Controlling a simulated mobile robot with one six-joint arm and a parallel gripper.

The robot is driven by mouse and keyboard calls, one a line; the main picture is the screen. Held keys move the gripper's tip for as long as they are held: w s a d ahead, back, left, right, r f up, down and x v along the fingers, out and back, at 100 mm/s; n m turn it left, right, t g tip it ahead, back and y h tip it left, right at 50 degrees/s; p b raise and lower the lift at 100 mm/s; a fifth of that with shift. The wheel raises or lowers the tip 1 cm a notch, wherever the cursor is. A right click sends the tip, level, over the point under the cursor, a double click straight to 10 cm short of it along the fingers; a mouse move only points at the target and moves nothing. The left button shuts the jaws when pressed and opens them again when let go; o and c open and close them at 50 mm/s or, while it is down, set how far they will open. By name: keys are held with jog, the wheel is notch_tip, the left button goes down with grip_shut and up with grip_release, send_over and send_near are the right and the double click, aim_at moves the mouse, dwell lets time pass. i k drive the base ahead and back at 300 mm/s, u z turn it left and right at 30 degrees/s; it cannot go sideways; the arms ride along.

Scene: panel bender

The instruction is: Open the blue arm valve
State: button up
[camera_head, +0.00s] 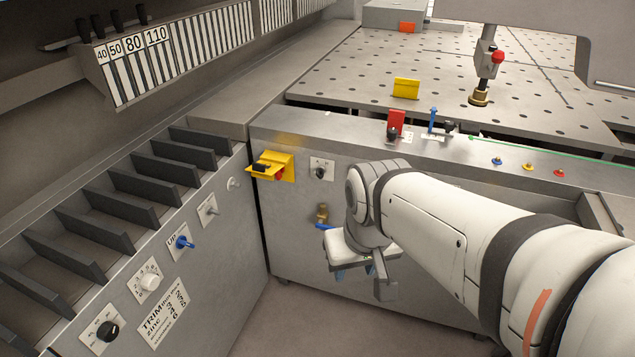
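The valve (322,212) has a brass body and a blue arm (324,227). It sits low on the front face of the grey machine cabinet, just left of my wrist. The blue arm looks roughly level, and its right end is hidden behind my wrist. My gripper (354,271) hangs at the end of my white arm, below and to the right of the valve in the picture. Small blue parts show under its white body. The fingertips are mostly hidden, so I cannot tell whether it is open or shut. I see no contact with the valve.
A yellow bracket (272,166) with a black and red knob juts out above the valve, beside a small black selector (321,170). A slotted side cabinet with a blue UP switch (183,242) and other knobs stands left. Floor is clear between them.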

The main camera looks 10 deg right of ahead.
aim_at(319, 225)
jog(key=u, duration=0.2)
jog(key=i, duration=0.85)
jog(key=z, duration=0.1)
